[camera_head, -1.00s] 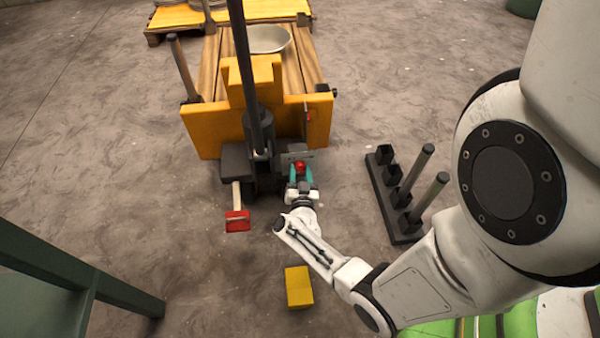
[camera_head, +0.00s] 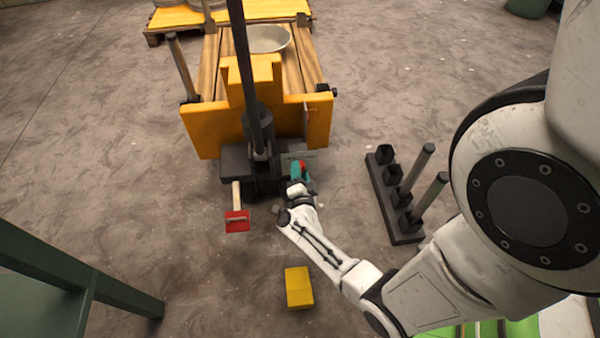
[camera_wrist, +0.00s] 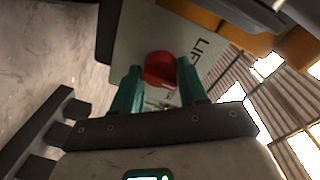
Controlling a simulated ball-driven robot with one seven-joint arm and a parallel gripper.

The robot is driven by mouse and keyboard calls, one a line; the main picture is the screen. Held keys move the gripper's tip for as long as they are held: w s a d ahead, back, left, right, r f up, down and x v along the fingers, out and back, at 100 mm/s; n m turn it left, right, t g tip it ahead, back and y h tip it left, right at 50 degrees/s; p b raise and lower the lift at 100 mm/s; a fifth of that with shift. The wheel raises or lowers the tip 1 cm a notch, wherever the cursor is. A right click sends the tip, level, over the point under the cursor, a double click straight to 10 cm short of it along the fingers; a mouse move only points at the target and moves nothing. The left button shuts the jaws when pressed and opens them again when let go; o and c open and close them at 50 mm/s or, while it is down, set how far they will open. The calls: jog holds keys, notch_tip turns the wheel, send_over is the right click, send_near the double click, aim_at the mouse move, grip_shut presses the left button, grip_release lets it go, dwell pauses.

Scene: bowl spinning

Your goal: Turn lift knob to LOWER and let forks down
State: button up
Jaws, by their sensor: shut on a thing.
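The red lift knob (camera_wrist: 160,70) sits on a grey panel (camera_wrist: 128,40) with partly visible lettering, in the wrist view. My gripper (camera_wrist: 158,80) has its two teal fingers on either side of the knob, shut on it. In the head view the gripper (camera_head: 300,172) is at the lower right front of the yellow truck (camera_head: 205,130), with a bit of the red knob showing between the fingers. The dark handle shaft (camera_head: 247,75) stands up from the truck's front. The forks are hidden under the wooden load, so their height cannot be told.
A white bowl (camera_head: 270,40) rests on the planks. A black rack with upright handles (camera_head: 400,200) stands to the right. A red-ended lever (camera_head: 237,220) juts out at left. A yellow block (camera_head: 299,287) lies on the floor. A green frame (camera_head: 80,270) is at lower left.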

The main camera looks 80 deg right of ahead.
jog(key=shift+m+t+y+b, duration=0.35)
jog(key=shift+m+b, duration=0.45)
jog(key=shift+m, duration=3.2)
jog(key=shift+r, duration=0.1)
jog(key=o, duration=1)
jog(key=p+v, duration=0.3)
jog(key=v, duration=0.8)
jog(key=shift+d, duration=0.1)
